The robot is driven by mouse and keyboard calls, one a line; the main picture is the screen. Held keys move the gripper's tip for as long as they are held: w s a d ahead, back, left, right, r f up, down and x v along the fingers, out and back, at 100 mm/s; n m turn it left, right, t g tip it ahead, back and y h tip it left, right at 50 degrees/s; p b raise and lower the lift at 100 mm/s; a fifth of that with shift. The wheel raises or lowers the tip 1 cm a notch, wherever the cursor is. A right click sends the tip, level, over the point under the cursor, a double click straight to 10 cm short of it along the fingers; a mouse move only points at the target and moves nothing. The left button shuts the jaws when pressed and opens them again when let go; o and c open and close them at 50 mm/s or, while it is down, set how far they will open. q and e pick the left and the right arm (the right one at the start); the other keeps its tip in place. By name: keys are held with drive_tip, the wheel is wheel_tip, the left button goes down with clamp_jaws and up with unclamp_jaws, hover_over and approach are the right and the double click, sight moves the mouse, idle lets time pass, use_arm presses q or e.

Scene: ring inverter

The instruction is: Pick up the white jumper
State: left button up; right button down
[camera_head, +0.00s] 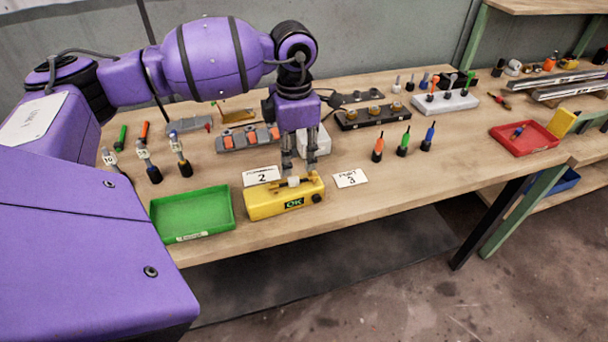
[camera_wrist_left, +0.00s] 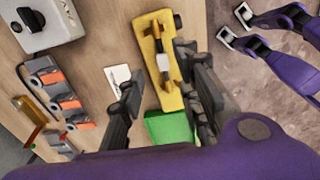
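The white jumper (camera_head: 293,182) is a small white block on top of the yellow tester box (camera_head: 266,205), which has a green OK display. In the left wrist view the jumper (camera_wrist_left: 163,64) lies across the middle of the yellow box (camera_wrist_left: 170,92). My left gripper (camera_head: 299,168) points down just above the box, fingers apart, one toward each side of the jumper. In the left wrist view my left gripper (camera_wrist_left: 160,70) is open, with nothing between its fingers clearly held. My right gripper (camera_wrist_left: 234,26) shows open and empty over the floor, at the upper right of that view.
A green tray (camera_head: 193,214) sits left of the box. Label cards (camera_head: 350,178) lie beside and behind it. A grey block with orange parts (camera_head: 248,137) and a white box (camera_head: 314,143) stand behind. Several screwdrivers (camera_head: 403,142) stand to the right; the front right tabletop is clear.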

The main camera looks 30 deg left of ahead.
sight(295, 178)
use_arm(q)
wheel_tip(295, 178, down, 6)
drive_tip(key=shift+s+a+p, duration=0.1)
drive_tip(key=shift+p, duration=0.4)
clamp_jaws()
